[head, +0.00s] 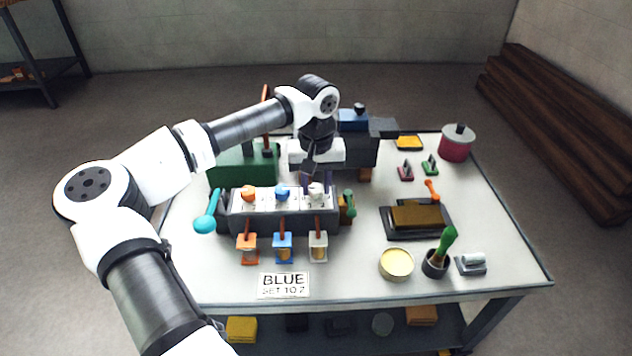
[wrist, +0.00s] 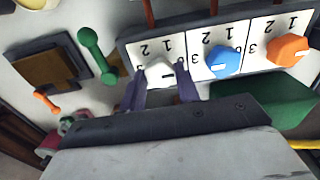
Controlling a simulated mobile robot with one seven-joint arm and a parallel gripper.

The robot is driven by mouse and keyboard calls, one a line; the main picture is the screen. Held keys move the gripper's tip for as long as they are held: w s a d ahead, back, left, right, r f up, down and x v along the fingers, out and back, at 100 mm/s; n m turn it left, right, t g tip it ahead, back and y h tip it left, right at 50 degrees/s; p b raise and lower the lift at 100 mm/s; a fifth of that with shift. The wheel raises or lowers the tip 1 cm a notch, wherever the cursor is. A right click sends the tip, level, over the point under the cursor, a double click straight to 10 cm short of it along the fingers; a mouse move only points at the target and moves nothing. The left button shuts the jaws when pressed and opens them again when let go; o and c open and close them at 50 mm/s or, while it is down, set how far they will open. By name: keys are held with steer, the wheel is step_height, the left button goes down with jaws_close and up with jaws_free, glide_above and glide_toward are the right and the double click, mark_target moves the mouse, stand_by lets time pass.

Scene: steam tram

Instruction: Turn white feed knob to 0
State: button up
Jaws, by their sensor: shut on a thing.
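The white feed knob (head: 316,189) is the rightmost of three knobs on a grey box in the head view. It also shows in the wrist view (wrist: 158,73), with a short dark mark on it. Digits 1 and 2 show on its white dial plate (wrist: 157,46); I cannot tell exactly which digit the mark meets. My gripper (head: 318,183) points down over the box, its two dark purple fingers on either side of the white knob. It is shut on the knob, as the wrist view (wrist: 162,90) also shows.
An orange knob (head: 249,193) and a blue knob (head: 282,192) sit beside it. A teal lever (head: 208,213) and a green lever (head: 349,206) flank the box. A sign (head: 284,285) lies in front. A green block (head: 243,166) stands behind. The table's front right is partly clear.

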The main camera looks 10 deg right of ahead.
mark_target(316, 188)
stand_by(0.4)
steer(key=o, duration=1)
steer(key=shift+r, duration=0.15)
step_height(316, 188, up, 14)
steer(key=shift+f+p, duration=0.2)
steer(key=shift+p, duration=0.4)
